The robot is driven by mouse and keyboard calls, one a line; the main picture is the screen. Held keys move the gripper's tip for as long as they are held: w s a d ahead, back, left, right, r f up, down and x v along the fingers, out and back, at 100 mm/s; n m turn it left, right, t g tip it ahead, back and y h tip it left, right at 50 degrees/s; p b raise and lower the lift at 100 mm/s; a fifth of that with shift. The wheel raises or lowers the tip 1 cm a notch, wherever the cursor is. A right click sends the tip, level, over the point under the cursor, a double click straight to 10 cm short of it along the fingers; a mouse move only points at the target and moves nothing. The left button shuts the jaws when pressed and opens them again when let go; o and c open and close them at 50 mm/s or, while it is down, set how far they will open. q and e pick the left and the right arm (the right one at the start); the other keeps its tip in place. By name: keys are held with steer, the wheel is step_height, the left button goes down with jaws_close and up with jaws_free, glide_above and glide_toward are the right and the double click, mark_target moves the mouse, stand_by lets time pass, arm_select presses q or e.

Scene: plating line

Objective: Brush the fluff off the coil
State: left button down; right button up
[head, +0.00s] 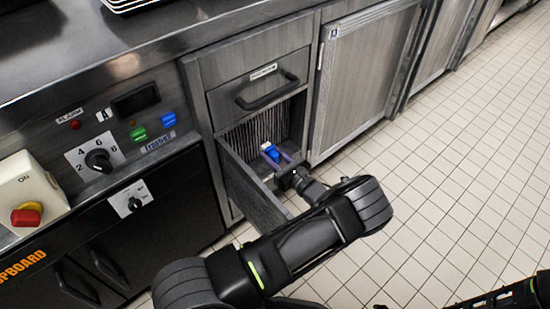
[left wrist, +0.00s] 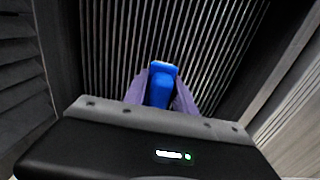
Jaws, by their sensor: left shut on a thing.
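The coil (head: 238,143) is a bank of thin upright metal fins inside an open compartment under the counter. It fills the back of the left wrist view (left wrist: 208,42). My left gripper (head: 275,158) reaches into the compartment and is shut on a blue brush (head: 272,152) with a pale end. The left wrist view shows the blue brush (left wrist: 160,90) between the two fingers, in front of the fins. I cannot tell whether the brush touches the coil. I cannot make out fluff on the fins. My right gripper is not in view.
A swung-open panel (head: 250,190) stands left of my left gripper. A drawer front with a black handle (head: 268,92) is above the opening. A control panel with a knob (head: 98,160) and a red button (head: 26,214) is at left. Tiled floor (head: 450,180) is clear at right.

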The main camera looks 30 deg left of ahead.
arm_select(q)
steer(key=shift+x, duration=1.8)
steer(key=shift+b+x, duration=0.6)
steer(key=shift+x, duration=0.75)
